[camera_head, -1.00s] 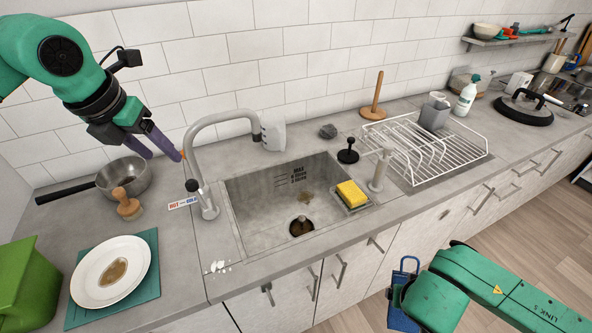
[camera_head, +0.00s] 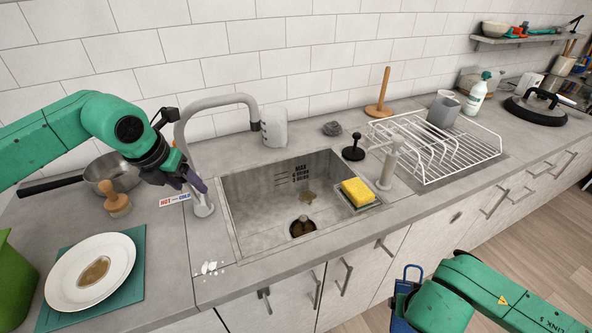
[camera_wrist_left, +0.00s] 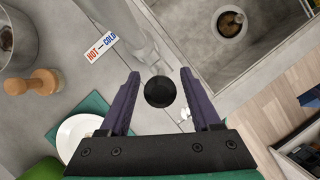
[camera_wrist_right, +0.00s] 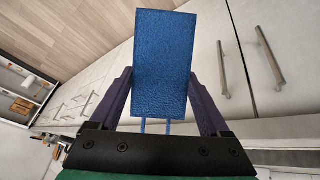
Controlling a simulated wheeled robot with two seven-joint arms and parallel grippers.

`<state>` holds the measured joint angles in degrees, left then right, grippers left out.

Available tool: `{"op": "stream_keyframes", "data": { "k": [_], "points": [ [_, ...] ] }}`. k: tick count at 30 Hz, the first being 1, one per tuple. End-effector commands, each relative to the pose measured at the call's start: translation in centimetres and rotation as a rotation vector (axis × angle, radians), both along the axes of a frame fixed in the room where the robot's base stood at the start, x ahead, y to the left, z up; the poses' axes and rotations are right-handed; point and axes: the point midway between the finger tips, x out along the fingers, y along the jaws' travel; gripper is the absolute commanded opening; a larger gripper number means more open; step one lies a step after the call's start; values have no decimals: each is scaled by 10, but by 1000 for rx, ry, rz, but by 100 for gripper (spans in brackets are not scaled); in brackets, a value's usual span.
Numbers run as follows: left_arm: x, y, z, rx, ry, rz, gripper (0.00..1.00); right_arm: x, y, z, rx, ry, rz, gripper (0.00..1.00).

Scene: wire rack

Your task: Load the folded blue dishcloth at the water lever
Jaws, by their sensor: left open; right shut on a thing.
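The faucet (camera_head: 180,140) stands at the sink's left edge. Its black round lever knob (camera_wrist_left: 160,91) shows between the open fingers of my left gripper (camera_head: 190,183) in the left wrist view, with a gap on each side. In the head view the fingers hide the knob. My right gripper (camera_wrist_right: 163,105) is shut on a flat, blue, textured rectangular thing (camera_wrist_right: 163,60), which may be the folded dishcloth. In the head view this blue thing (camera_head: 401,306), with a thin blue loop, is low in front of the cabinets, partly behind my right arm.
The sink (camera_head: 260,200) holds a yellow sponge (camera_head: 356,191) at its right. A pan (camera_head: 115,170), a wooden brush (camera_head: 115,200) and a white plate (camera_head: 80,275) on a green mat lie left of the faucet. A wire rack (camera_head: 440,145) stands right of the sink.

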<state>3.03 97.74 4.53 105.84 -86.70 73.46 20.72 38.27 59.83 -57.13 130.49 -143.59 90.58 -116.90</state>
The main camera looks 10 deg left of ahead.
Motion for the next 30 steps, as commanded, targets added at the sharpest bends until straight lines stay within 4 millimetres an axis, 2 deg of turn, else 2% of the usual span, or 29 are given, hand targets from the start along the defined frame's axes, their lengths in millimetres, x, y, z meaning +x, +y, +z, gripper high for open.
{"op": "stream_keyframes", "data": {
  "k": [3, 7, 16, 17, 21, 22, 30],
  "points": [
    [6, 1, -17, 3, 6, 2, 64, 0, 0, 3, 0, 0, 0, 36],
    [10, 1, -27, 2, 3, 1, 64, 0, 0, 3, 0, 0, 0, 36],
    [13, 0, -30, -1, -1, 1, 64, 0, 0, 3, 0, 0, 0, 36],
    [12, 0, -29, -1, -1, 1, 57, 0, 0, 3, 0, 0, 0, 36],
    [12, 0, -29, -1, -1, 0, 3, 0, 0, 3, 0, 0, 0, 36],
    [12, 0, -29, -1, -1, 1, 0, 0, 0, 3, 0, 0, 0, 36],
    [12, 0, -29, -1, -1, 0, 0, 0, 0, 3, 0, 0, 0, 36]
  ]
}}
